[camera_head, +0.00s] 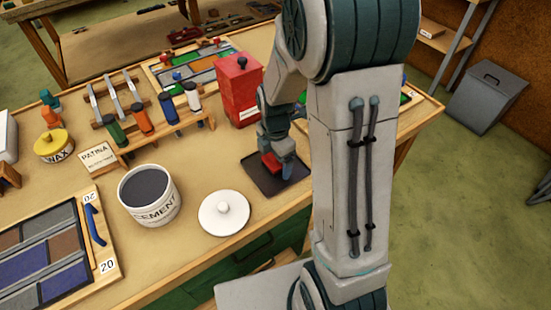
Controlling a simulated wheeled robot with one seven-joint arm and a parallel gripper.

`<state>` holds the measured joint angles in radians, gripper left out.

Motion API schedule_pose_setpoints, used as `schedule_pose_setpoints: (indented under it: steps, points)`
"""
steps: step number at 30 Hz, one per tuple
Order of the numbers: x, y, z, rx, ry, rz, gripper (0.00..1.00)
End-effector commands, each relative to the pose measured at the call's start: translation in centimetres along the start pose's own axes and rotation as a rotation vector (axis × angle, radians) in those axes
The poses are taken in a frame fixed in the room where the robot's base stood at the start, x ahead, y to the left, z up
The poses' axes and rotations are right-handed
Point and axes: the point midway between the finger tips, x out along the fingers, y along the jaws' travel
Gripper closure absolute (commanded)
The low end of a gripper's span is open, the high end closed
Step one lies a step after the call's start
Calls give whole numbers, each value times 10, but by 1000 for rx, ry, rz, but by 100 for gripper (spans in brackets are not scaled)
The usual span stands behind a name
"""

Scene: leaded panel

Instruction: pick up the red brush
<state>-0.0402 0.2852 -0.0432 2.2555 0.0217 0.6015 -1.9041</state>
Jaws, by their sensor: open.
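A small red object (271,162), which looks like the red brush, is at the dark tray (262,183) on the workbench. Its shape is partly hidden by my gripper. My gripper (280,160) is low over the tray, pointing down, with its fingers right at the red object. It is open. I cannot tell whether the fingers are on both sides of the red object or touch it.
A tall red canister (238,92) stands just behind my gripper. A white lid (224,213) and an open cement tub (149,194) are left of the tray. A wooden rack (150,138) holds several coloured-handled tools. Leaded panels lie at left and back.

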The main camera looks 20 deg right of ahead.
Motion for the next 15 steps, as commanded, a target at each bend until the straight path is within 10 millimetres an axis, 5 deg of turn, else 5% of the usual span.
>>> schedule_pose_setpoints:
  steps: [2, 8, 15]
  points:
    - [0, 0, 0, 0, 0, 0, 16]
    - [0, 0, 0, 0, 0, 0, 69]
    - [-1, 0, 0, 0, 0, 1, 73]
